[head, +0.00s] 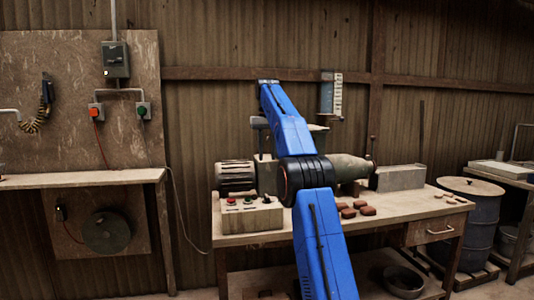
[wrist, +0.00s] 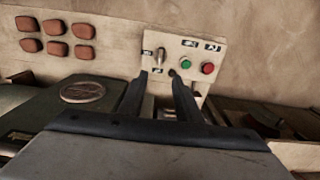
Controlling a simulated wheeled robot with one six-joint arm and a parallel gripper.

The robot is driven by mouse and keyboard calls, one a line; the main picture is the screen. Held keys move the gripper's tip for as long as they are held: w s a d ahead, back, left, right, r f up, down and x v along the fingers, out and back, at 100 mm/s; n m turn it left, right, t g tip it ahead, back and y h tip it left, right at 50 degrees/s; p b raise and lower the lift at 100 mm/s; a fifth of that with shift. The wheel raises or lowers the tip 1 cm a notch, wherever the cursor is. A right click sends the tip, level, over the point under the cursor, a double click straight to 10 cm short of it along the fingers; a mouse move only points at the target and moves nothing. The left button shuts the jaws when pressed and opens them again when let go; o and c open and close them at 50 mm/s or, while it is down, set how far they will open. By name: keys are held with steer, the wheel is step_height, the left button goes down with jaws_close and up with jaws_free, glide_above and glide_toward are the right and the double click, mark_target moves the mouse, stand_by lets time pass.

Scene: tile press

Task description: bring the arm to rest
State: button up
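My blue arm (head: 290,130) rises across the middle of the head view, bent at a black joint, with its upper link reaching over the bench. My gripper does not show clearly there. In the wrist view my gripper (wrist: 160,82) has two dark fingers standing apart with nothing between them. Beyond the fingertips is the control box (wrist: 215,60), with a green button (wrist: 186,65), a red button (wrist: 208,68) and switches. I cannot tell the exact gap between the fingertips and the box. The control box also shows in the head view (head: 262,218), left of my arm.
The machine's ribbed motor (head: 236,177) and tapered barrel (head: 352,166) stand on the bench (head: 400,212), partly behind my arm. Several reddish-brown clay tiles (head: 367,211) lie to the right of my arm. A drum (head: 470,215) stands at the right. A wall shelf (head: 80,180) is at the left.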

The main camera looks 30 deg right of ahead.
steer(key=shift+r, duration=0.15)
stand_by(0.5)
steer(key=s+a+f+n+t, duration=0.1)
steer(key=s+a, duration=0.7)
steer(key=s, duration=0.5)
steer(key=s+a+f+n+t, duration=0.1)
steer(key=s+a, duration=0.6)
steer(key=s, duration=0.5)
steer(key=s+a+f+t, duration=0.1)
steer(key=s+a+f, duration=0.2)
steer(key=s+f, duration=1)
steer(key=s+a+f+n+t, duration=0.1)
steer(key=s+a+f, duration=0.3)
steer(key=s+f, duration=0.9)
steer(key=shift+s+t, duration=0.4)
steer(key=shift+s, duration=0.6)
